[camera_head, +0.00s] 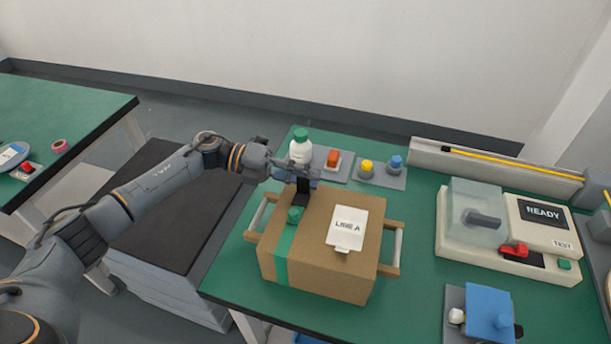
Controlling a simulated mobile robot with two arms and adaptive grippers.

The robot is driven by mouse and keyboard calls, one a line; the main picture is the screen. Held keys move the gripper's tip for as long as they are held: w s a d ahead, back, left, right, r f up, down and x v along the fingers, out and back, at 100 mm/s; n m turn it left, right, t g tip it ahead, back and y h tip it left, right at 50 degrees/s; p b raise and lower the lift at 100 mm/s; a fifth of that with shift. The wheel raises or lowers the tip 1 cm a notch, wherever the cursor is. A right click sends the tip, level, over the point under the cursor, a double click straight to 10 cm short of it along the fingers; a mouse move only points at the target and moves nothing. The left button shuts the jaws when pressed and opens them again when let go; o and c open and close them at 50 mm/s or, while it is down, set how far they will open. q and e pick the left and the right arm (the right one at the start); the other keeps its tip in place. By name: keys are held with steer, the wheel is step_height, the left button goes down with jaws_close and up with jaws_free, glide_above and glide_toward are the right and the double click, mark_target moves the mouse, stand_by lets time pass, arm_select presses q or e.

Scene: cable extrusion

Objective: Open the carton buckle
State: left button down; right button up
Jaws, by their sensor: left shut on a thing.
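A brown cardboard carton (330,279) stands on the green table, with a green strap (283,256) running over its top and down its front. A small green buckle piece (295,214) sits on the strap on the carton's top. My left gripper (301,201) reaches in from the left, its black fingers pointing down at the buckle. It is shut on the buckle; the fingers hide part of it. My right gripper is out of view.
A white bottle with a green cap (300,146) stands just behind my left gripper. Red, yellow and blue buttons (366,167) sit behind the carton. A test machine reading "READY" (520,262) stands at right. A blue fixture (488,310) is at front right.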

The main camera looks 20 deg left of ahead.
arm_select(q)
steer(key=shift+s+a+f, duration=0.1)
steer(key=shift+f, duration=0.45)
steer(key=c, duration=1.3)
jaws_free()
steer(key=shift+c, duration=0.2)
steer(key=shift+w, duration=0.2)
steer(key=shift+r, duration=0.1)
steer(key=shift+a, duration=0.2)
steer(key=shift+a+r, duration=0.15)
steer(key=shift+a, duration=0.2)
steer(key=a, duration=0.3)
steer(key=a+r, duration=0.1)
steer(key=a, duration=0.3)
steer(key=s+a+r, duration=0.1)
steer(key=a, duration=0.2)
steer(key=shift+a, duration=0.35)
